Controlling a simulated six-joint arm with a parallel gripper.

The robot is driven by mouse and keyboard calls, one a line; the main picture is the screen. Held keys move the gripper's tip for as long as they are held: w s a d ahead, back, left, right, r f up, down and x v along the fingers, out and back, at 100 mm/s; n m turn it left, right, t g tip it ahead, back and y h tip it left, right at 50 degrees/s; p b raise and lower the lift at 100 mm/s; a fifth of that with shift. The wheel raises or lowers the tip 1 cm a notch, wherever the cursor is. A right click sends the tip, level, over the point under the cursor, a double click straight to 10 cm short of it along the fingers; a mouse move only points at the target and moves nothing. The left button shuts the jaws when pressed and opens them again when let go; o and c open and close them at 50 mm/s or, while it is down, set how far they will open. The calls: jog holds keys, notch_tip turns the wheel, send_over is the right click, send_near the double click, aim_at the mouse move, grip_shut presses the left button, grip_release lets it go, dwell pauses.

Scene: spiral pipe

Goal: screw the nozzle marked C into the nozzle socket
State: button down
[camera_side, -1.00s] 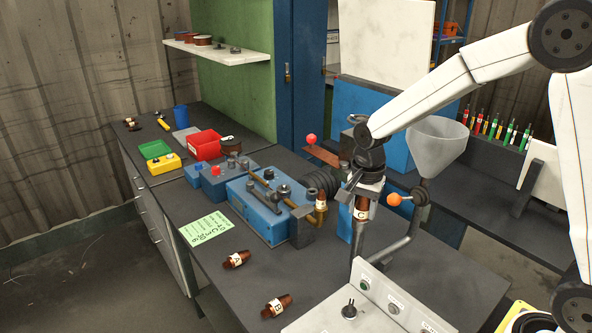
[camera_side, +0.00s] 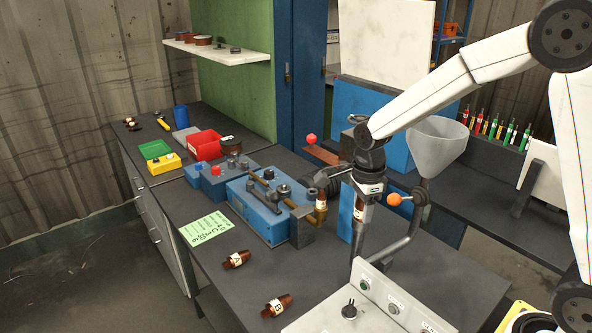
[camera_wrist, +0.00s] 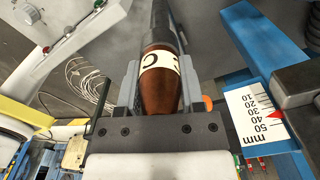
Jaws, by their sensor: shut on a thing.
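My gripper (camera_side: 360,208) is shut on the brown nozzle marked C (camera_wrist: 160,80), whose white band carries a black letter. In the side view the nozzle (camera_side: 358,208) is upright under the wrist. In the wrist view both fingers (camera_wrist: 158,92) flank it. A dark cylinder lies in line with the nozzle's far end in the wrist view. A grey tube (camera_side: 356,243) stands directly below the nozzle in the side view. I cannot tell which part is the nozzle socket, nor whether the nozzle touches it.
Two brown nozzles lie on the bench, one (camera_side: 237,260) near the green note and one marked B (camera_side: 277,306) at the front. A blue machine (camera_side: 262,212) stands left of the gripper. An orange-knobbed lever (camera_side: 394,199) and grey funnel (camera_side: 436,143) are close on the right.

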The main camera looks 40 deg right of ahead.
jog(key=m, duration=0.3)
jog(key=shift+s+f+m, duration=0.1)
jog(key=shift+s+m, duration=0.1)
jog(key=shift+m, duration=2.1)
jog(key=shift+c, duration=0.7)
grip_release()
jog(key=shift+w, duration=0.1)
jog(key=shift+r, duration=4)
